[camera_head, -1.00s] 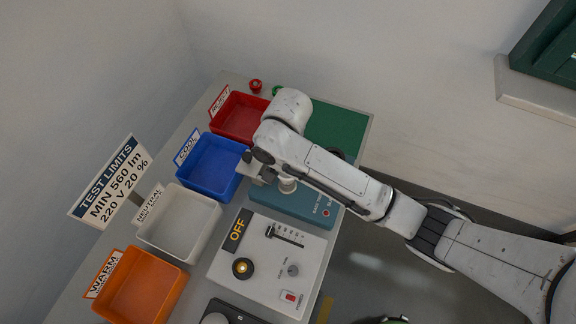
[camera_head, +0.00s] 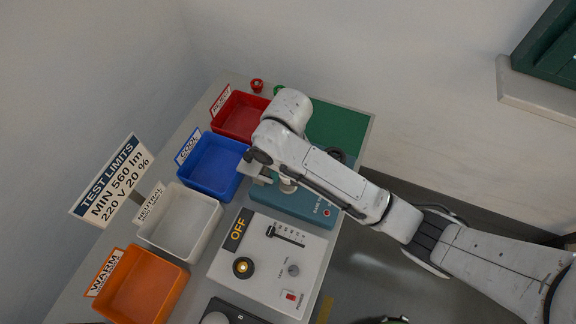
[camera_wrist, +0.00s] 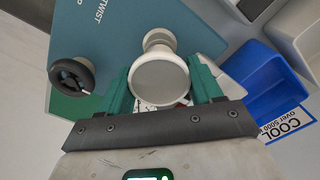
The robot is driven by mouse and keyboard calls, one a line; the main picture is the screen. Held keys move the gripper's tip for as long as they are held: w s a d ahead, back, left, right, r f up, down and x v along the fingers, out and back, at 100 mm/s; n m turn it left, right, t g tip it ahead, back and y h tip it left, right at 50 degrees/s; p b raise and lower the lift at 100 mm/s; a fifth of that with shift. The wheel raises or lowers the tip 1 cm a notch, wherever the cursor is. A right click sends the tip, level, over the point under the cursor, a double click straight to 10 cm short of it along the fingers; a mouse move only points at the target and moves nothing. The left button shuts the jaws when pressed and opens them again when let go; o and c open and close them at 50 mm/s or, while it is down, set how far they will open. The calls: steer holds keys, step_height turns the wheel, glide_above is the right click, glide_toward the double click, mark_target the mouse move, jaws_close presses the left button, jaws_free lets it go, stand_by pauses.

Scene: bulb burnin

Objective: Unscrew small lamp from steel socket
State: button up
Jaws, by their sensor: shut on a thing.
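The small lamp (camera_wrist: 159,82) shows in the wrist view as a pale round face between the teal fingers of my gripper (camera_wrist: 160,92). My gripper is shut on it. A narrower whitish part (camera_wrist: 158,40) shows just beyond the round face; I cannot tell whether it is lamp or socket. In the head view the pale lamp (camera_head: 287,186) shows beside my gripper (camera_head: 272,178), over the teal box (camera_head: 300,206). The steel socket cannot be made out clearly. I cannot tell whether the lamp is still seated in it.
Red (camera_head: 238,117), blue (camera_head: 209,166), white (camera_head: 180,222) and orange (camera_head: 141,287) bins line the left side. A panel marked OFF (camera_head: 268,262) stands in front. A green mat (camera_head: 338,124) lies behind.

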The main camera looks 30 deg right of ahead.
steer(key=n, duration=0.4)
steer(key=shift+n, duration=0.4)
steer(key=n, duration=0.3)
steer(key=shift+a+n, duration=0.1)
steer(key=shift+n, duration=0.3)
steer(key=n+b, duration=0.1)
steer(key=n, duration=0.2)
steer(key=shift+n, duration=0.3)
steer(key=n, duration=0.3)
steer(key=shift+a, duration=0.15)
